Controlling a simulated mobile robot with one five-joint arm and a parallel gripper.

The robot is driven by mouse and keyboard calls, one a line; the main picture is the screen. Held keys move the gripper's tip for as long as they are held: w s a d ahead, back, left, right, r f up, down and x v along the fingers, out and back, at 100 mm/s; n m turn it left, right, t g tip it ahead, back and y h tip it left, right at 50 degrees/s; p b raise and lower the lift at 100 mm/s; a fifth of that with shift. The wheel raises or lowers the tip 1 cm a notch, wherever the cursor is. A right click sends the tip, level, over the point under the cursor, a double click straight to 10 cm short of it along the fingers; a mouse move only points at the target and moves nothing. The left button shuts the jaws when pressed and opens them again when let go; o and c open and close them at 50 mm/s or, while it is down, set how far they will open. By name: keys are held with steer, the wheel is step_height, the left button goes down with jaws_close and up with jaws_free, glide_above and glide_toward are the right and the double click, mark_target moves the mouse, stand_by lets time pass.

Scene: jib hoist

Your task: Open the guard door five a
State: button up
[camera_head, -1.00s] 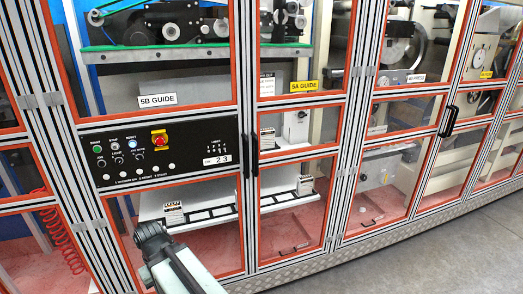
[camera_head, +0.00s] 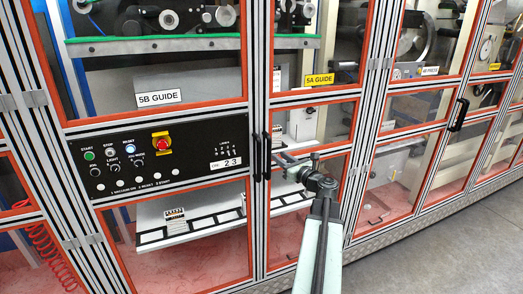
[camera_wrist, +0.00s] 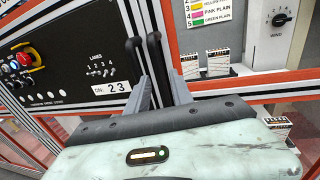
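The 5A guard door, with orange-red edging and clear panels, carries the yellow 5A GUIDE label (camera_head: 319,79) and appears closed. Its black upright handle (camera_head: 267,157) stands beside the neighbouring 5B door's handle (camera_head: 256,157). My gripper (camera_head: 282,160) is at the height of these handles, just right of them. In the wrist view the gripper's grey fingers (camera_wrist: 163,92) are apart, and the 5A handle (camera_wrist: 158,58) shows between them. Whether the fingers touch the handle cannot be told.
The control panel (camera_head: 158,160) with buttons and a red knob is left of the handles. The 5B GUIDE label (camera_head: 159,97) is above it. Another door handle (camera_head: 458,114) is farther right. Grey floor (camera_head: 450,250) lies clear at lower right.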

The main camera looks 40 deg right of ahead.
mark_target(269, 150)
steer(key=x, duration=0.8)
steer(key=shift+a, duration=0.2)
jaws_close()
stand_by(1.0)
